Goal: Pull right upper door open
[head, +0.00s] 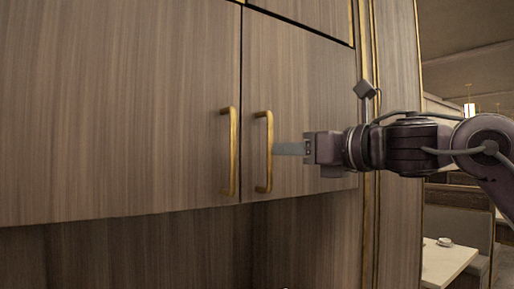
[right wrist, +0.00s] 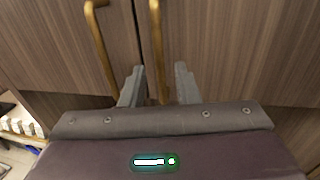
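The right upper door (head: 310,90) is a brown wood-grain panel, shut flush beside the left upper door (head: 120,100). Its brass bar handle (head: 269,170) is upright near its left edge. My right gripper (head: 282,149) comes in from the right, with its fingertips at the handle's mid-height. In the right wrist view my right gripper (right wrist: 159,75) is open. The right door's handle (right wrist: 157,40) shows between its two grey fingers, with a gap on each side. I cannot tell whether a finger touches it. My left gripper is not in view.
The left door's brass handle (head: 232,165) is close to the left of the right one. An open recess (head: 300,235) lies below the doors. A brass-trimmed side panel (head: 396,60) stands at the right, with a white table (head: 445,262) beyond.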

